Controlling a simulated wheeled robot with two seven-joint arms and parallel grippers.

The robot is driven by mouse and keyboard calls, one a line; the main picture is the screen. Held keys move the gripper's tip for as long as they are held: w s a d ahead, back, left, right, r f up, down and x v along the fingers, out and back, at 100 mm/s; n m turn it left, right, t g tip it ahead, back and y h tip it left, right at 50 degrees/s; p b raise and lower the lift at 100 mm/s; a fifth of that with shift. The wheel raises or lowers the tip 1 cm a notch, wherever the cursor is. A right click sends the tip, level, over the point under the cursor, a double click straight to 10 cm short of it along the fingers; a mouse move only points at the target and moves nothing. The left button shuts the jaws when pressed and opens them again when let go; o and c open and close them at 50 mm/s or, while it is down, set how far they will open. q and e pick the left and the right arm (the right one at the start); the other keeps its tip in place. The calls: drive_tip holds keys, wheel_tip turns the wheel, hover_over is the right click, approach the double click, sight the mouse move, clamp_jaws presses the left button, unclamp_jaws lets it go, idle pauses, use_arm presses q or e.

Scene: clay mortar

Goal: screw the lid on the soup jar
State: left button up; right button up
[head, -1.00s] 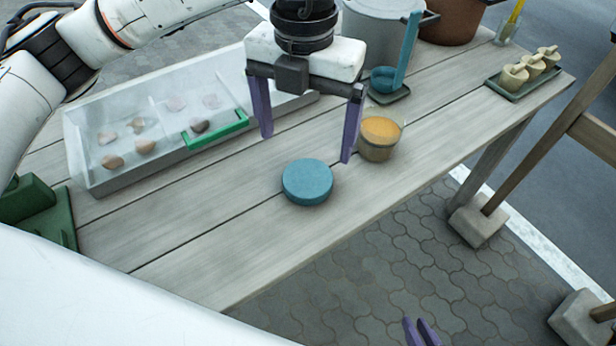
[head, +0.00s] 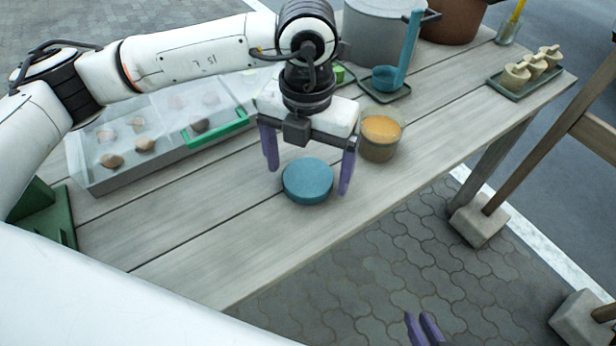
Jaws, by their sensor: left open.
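The lid (head: 307,181) is a round teal disc lying flat on the wooden table. The soup jar (head: 380,138) is a clear jar with orange soup, open at the top, standing just behind and to the right of the lid. My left gripper (head: 309,180) points down over the lid, with its purple fingers spread wide at either side of it. Whether the fingers touch the lid I cannot tell. My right gripper (head: 425,328) shows only as purple fingertips at the bottom edge, beyond the table's front edge; the two tips look slightly apart.
A clear-lidded case (head: 150,140) with a green handle lies at the left back. A teal ladle on a stand (head: 388,82), a grey pot (head: 380,30) and a brown pot (head: 447,20) stand behind the jar. A tray (head: 528,80) with pale pieces sits at the right. The front table boards (head: 200,240) are clear.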

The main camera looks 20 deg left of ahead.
sight(307, 178)
use_arm(q)
drive_tip(key=shift+f, duration=0.55)
drive_tip(key=shift+c, duration=0.2)
drive_tip(key=c, duration=1.1)
drive_tip(key=shift+r, duration=0.1)
wheel_tip(307, 178, up, 10)
drive_tip(key=shift+f, duration=0.1)
